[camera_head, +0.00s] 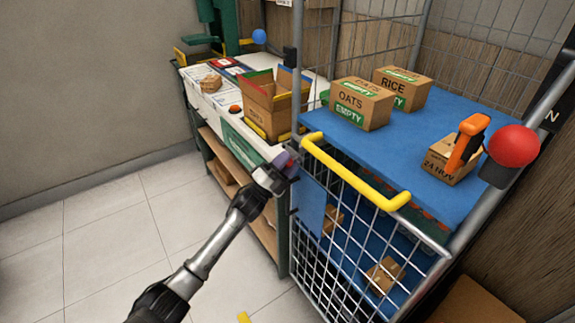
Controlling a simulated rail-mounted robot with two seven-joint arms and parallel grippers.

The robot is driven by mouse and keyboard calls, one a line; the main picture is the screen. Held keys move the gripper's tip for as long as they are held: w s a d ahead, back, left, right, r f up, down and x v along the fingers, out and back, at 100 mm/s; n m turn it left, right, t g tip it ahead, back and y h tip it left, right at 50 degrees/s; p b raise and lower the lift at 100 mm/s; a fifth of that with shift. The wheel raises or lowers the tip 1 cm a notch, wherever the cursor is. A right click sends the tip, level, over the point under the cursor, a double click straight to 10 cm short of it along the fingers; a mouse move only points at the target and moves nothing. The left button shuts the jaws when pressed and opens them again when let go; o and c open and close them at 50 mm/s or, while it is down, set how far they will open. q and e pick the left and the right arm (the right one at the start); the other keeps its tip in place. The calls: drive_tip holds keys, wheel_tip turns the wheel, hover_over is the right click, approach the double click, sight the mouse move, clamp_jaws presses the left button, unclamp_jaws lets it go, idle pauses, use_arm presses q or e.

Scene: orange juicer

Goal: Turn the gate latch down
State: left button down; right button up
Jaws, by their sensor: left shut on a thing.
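The wire roll cage (350,235) stands at the right, with a yellow bar (355,173) along the top of its gate. A small purple piece (282,159), which looks like the gate latch, shows at the gate's left post. My left gripper (279,170) reaches up from the bottom left and is shut on this latch. The fingers and the post hide most of the latch, so I cannot tell its exact angle. My right gripper is not in view.
Inside the cage, a blue shelf (448,115) bears an OATS box (361,104), a RICE box (403,88) and a small box with an orange tool (466,143). A workbench (215,110) with an open carton (272,105) stands behind my gripper. The tiled floor at left is clear.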

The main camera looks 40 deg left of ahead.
use_arm(q)
drive_tip(key=shift+m, duration=0.3)
drive_tip(key=c, duration=1)
unclamp_jaws()
drive_tip(key=shift+c, duration=0.2)
drive_tip(key=shift+o, duration=1.3)
drive_tip(key=shift+f, duration=0.1)
drive_tip(key=p+v, duration=0.1)
drive_tip(key=v, duration=1.2)
drive_tip(key=shift+s+a, duration=0.3)
drive_tip(key=shift+s, duration=0.05)
drive_tip(key=shift+f, duration=0.1)
